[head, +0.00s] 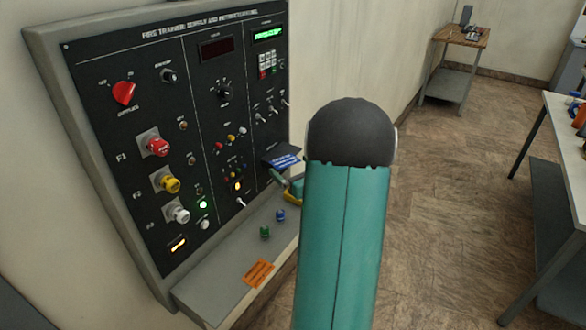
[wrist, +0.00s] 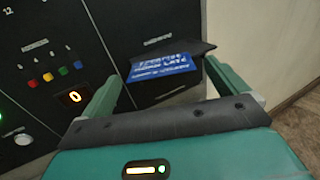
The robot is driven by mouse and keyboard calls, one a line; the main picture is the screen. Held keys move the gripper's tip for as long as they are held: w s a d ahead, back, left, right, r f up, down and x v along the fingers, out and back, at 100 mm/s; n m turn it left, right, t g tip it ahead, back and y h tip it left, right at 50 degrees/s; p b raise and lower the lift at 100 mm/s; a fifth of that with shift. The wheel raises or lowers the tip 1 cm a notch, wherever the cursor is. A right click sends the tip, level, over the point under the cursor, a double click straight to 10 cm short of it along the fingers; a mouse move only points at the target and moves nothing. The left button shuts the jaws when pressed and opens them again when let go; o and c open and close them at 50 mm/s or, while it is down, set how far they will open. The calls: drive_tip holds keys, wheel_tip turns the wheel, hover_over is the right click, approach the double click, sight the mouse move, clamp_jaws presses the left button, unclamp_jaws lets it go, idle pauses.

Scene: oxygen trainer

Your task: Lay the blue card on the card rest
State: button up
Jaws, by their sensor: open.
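The blue card (wrist: 162,66) with white print lies tilted on the black card rest (wrist: 195,48), which juts from the panel's right side. In the head view, the blue card (head: 286,162) and the dark rest (head: 275,152) show beside my arm. My gripper (wrist: 164,71) is open, its two green fingers apart on either side of the card's near edge. No contact between fingers and card is visible. In the head view my gripper (head: 287,187) is partly hidden by my own arm, just below the card.
The panel (head: 190,130) carries knobs, switches and lit buttons. On the ledge (head: 205,298) below lie an orange card (head: 258,273) and small green (head: 265,232) and blue (head: 280,215) pieces. A side table (head: 460,40) and a bench (head: 560,120) stand to the right, with open floor between.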

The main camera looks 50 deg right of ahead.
drive_tip(key=shift+r, duration=0.1)
drive_tip(key=v, duration=1.2)
drive_tip(key=w+a+r+n+g+y, duration=0.2)
drive_tip(key=w+a+n+y, duration=0.15)
drive_tip(key=a+n, duration=0.45)
drive_tip(key=w+a+r+n+g+y, duration=0.1)
drive_tip(key=w+a+n+g+y, duration=0.25)
drive_tip(key=a, duration=0.75)
drive_tip(key=w+a+r+n+g+y, duration=0.1)
drive_tip(key=a+r+n+y, duration=0.1)
drive_tip(key=a+n+y, duration=0.65)
drive_tip(key=s+a+n+g+h, duration=0.5)
drive_tip(key=s+a+n+g, duration=0.2)
drive_tip(key=a+n, duration=0.45)
drive_tip(key=s+r+n+h, duration=0.1)
drive_tip(key=n, duration=0.1)
drive_tip(key=a+r+n+t+h, duration=0.1)
drive_tip(key=r+n+h, duration=0.1)
drive_tip(key=n, duration=0.1)
drive_tip(key=s+r+n+t+h, duration=0.1)
drive_tip(key=n+h, duration=0.1)
drive_tip(key=n, duration=0.1)
drive_tip(key=shift+s+a+r, duration=0.35)
